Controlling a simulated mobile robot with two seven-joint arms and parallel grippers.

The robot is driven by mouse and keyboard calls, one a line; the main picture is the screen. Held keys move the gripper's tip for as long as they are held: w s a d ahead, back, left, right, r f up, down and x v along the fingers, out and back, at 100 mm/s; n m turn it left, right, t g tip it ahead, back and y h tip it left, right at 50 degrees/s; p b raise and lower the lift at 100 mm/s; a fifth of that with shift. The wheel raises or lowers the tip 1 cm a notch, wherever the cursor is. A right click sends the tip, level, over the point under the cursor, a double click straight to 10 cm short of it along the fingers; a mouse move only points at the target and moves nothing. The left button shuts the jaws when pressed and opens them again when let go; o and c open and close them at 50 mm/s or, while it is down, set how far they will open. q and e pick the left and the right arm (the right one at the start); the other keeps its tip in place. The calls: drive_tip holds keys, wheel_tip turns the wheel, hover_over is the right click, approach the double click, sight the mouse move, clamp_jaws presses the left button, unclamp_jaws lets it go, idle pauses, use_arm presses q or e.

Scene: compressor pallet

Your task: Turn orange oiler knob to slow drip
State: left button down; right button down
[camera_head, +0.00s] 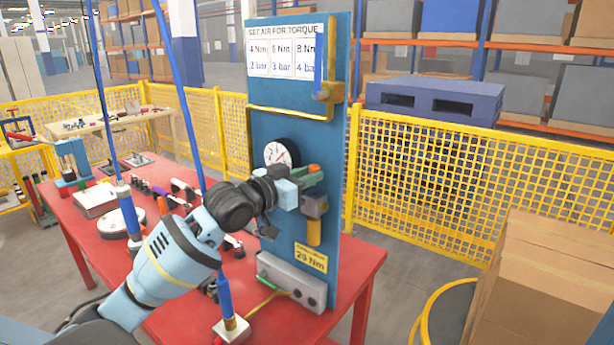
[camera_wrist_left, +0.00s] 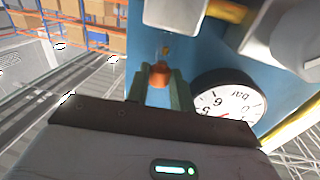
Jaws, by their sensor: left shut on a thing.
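The orange oiler knob (camera_head: 314,168) sits on the oiler on the blue panel, just right of the round pressure gauge (camera_head: 281,153). My left gripper (camera_head: 312,176) reaches in from the left at the height of the knob. In the left wrist view the orange knob (camera_wrist_left: 159,75) lies between the two greenish fingers of my left gripper (camera_wrist_left: 159,88), which are shut on it. The gauge (camera_wrist_left: 226,107) is beside the fingers, upside down in that view. The drip itself cannot be made out. My right gripper is not in view.
The blue panel (camera_head: 290,125) stands on the red table (camera_head: 352,268). Below the knob are a grey unit with a yellow bowl (camera_head: 314,232) and a grey box (camera_head: 290,283). Hanging tools and parts crowd the table's left. Cardboard boxes (camera_head: 550,280) stand right; yellow fencing (camera_head: 430,170) runs behind.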

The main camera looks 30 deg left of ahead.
use_arm(q)
drive_tip(key=c, duration=1.2)
unclamp_jaws()
drive_tip(key=shift+d+n+y, duration=0.15)
drive_tip(key=shift+n+y, duration=0.15)
drive_tip(key=shift+y, duration=0.2)
